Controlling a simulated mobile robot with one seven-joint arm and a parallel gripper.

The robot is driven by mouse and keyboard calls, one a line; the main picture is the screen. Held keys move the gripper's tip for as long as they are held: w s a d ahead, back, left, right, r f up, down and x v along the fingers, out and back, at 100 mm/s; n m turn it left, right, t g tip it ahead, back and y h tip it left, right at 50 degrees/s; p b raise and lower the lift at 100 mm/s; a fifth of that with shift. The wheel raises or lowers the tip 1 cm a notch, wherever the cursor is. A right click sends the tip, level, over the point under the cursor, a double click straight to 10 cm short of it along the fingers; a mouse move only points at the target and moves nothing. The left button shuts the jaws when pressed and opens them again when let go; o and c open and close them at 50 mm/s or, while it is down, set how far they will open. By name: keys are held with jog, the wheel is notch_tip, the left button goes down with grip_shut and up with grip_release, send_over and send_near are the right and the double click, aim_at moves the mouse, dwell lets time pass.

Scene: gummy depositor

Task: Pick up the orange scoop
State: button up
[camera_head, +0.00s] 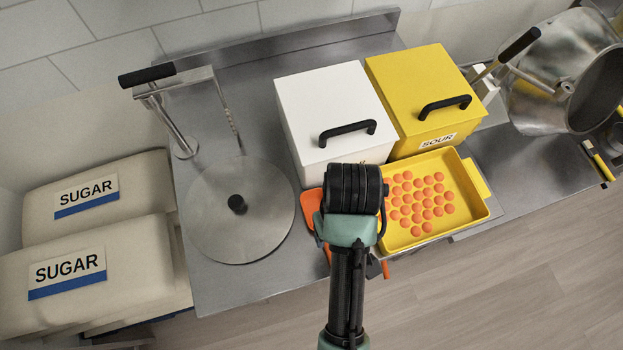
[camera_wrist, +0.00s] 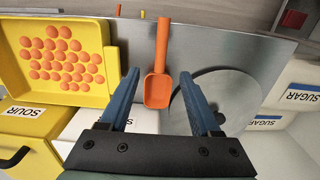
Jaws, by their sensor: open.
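The orange scoop (camera_wrist: 158,88) lies on the steel counter in the wrist view, its bowl toward my gripper and its handle pointing away to the counter's edge. My gripper (camera_wrist: 158,88) is open, and its two blue fingers stand apart on either side of the scoop's bowl in the picture. I cannot tell how far above the scoop the fingers are. In the head view my arm hides most of the scoop, and only part of its orange bowl (camera_head: 311,203) shows left of the wrist.
A yellow tray (camera_head: 474,214) of orange gummies lies right of my wrist. A white bin (camera_head: 322,98) and yellow bin (camera_head: 420,85) stand behind. A round steel lid (camera_head: 262,230) is left, with SUGAR sacks (camera_head: 110,275) beyond.

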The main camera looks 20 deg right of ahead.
jog(key=f, duration=0.1)
jog(key=s+f, duration=0.1)
jog(key=f, duration=0.1)
jog(key=shift+s+f+b, duration=0.1)
jog(key=shift+f+b, duration=0.2)
jog(key=shift+b, duration=0.05)
jog(key=f, duration=0.3)
jog(key=shift+w+f, duration=0.25)
jog(key=shift+w, duration=0.05)
jog(key=shift+s+f+p, duration=0.2)
jog(key=shift+f+p, duration=0.1)
jog(key=shift+f, duration=0.2)
jog(key=shift+a+f+p, duration=0.1)
jog(key=shift+f+p, duration=0.25)
jog(key=shift+f, duration=1.85)
grip_shut()
